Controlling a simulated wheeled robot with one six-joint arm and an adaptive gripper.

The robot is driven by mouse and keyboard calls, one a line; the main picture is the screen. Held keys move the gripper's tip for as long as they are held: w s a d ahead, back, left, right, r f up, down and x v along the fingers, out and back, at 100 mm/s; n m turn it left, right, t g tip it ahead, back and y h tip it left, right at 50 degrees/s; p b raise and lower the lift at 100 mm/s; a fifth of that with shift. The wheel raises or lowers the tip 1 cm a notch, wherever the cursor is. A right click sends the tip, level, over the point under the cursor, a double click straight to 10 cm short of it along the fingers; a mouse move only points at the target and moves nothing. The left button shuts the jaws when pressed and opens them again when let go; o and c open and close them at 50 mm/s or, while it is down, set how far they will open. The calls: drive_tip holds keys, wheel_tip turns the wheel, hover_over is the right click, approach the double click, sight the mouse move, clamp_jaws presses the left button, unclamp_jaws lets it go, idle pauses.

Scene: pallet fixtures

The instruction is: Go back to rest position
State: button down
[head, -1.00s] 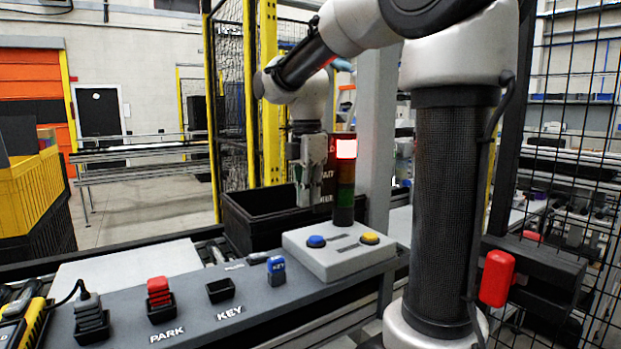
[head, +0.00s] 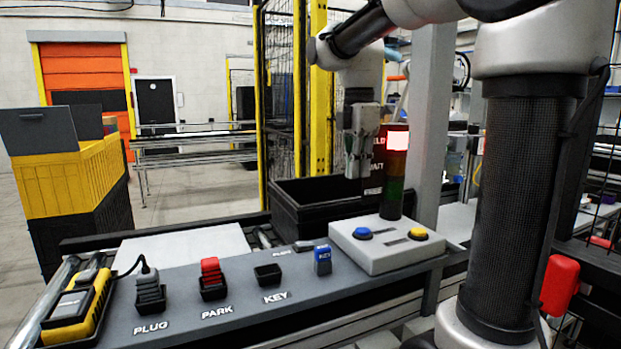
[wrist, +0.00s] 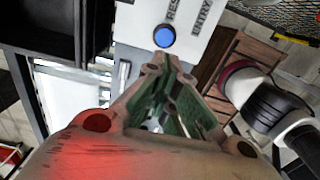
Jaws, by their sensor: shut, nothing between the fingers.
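My gripper (head: 356,165) hangs pointing down at the end of my arm, over or just behind the black bin (head: 290,222), left of the stack light. Its fingers are shut with nothing between them. In the wrist view its green-padded fingertips (wrist: 165,68) come together just below the blue button in the picture, apparently above the button box. I cannot tell the exact height of the gripper over the bin or box.
The grey button box (head: 385,250) carries a blue and a yellow button. The stack light (head: 397,160) glows red on top. A console (head: 190,318) holds plug, park and key sockets, with a blue key block (head: 322,260) standing near KEY. A yellow crate (head: 60,185) stands left.

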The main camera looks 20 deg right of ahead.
drive_tip(key=s+f+m, duration=0.2)
drive_tip(key=s+m, duration=0.1)
drive_tip(key=m, duration=0.2)
drive_tip(key=s+f+m+t, duration=0.1)
drive_tip(key=s+f+m, duration=0.2)
drive_tip(key=m, duration=0.3)
drive_tip(key=s+f+m+t, duration=0.1)
drive_tip(key=s+f+m, duration=0.2)
drive_tip(key=s+m, duration=0.1)
drive_tip(key=shift+m, duration=0.8)
drive_tip(key=s+f+m+t, duration=0.1)
drive_tip(key=s+t, duration=0.1)
drive_tip(key=s, duration=0.6)
drive_tip(key=shift+d+f+m, duration=0.15)
drive_tip(key=shift+f+m, duration=0.25)
